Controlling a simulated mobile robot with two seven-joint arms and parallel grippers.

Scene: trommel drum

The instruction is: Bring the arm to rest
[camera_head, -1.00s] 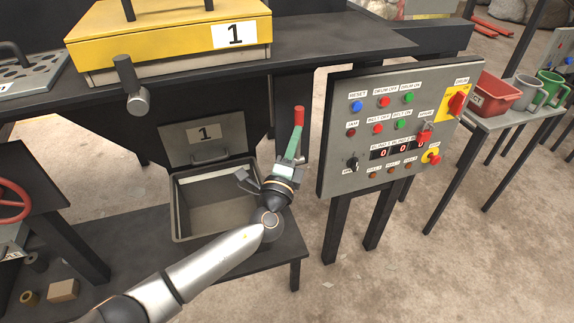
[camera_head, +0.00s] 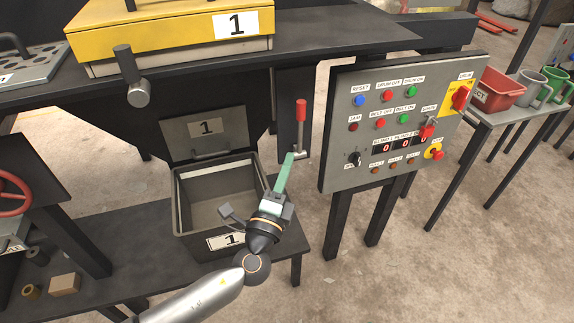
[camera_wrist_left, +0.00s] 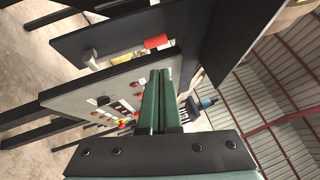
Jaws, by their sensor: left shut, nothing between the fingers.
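My left gripper (camera_head: 284,172) is shut and empty, its green fingers pressed together. In the head view it stands over the right edge of the grey bin marked 1 (camera_head: 181,212), pointing up toward a lever with a red handle (camera_head: 300,110). The fingertips look close below the lever in that view; I cannot tell if they touch it. In the left wrist view the closed fingers (camera_wrist_left: 161,100) show large, with the red handle (camera_wrist_left: 156,42) beyond them. My right gripper is not in view.
A grey control panel (camera_head: 340,150) with buttons stands right of the arm. The yellow cover marked 1 (camera_head: 170,38) is above on a dark bench, with a grey knob hanging in front. A red bin (camera_head: 497,90) and mugs stand on a table at right.

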